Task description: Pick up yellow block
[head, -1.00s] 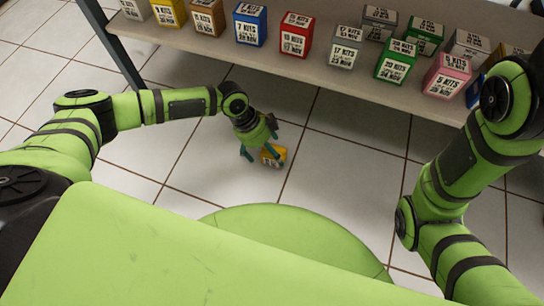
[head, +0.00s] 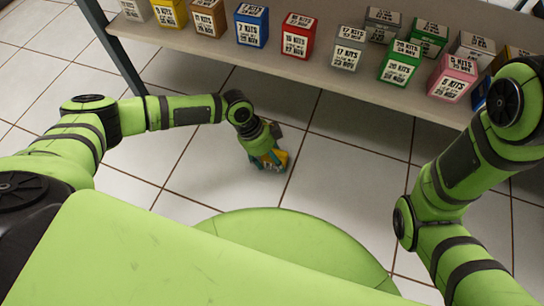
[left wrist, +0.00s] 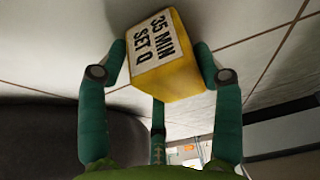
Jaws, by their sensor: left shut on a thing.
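The yellow block (head: 276,158) is between the fingers of my left gripper (head: 266,160), low over the tiled floor in front of the shelf. In the left wrist view the yellow block (left wrist: 165,62) has a white label reading "35 MIN SET Q". The teal fingers of my left gripper (left wrist: 160,72) press on its two sides, with a third finger below it. I cannot tell whether the block touches the floor. My right arm shows at the right of the head view, but its gripper is not in view.
A shelf (head: 300,72) runs across the back with labelled boxes on it. These include a yellow box (head: 172,13), a blue box (head: 252,27), a red box (head: 298,36), a green box (head: 400,64) and a pink box (head: 451,79). The tiled floor (head: 340,160) right of the left gripper is clear.

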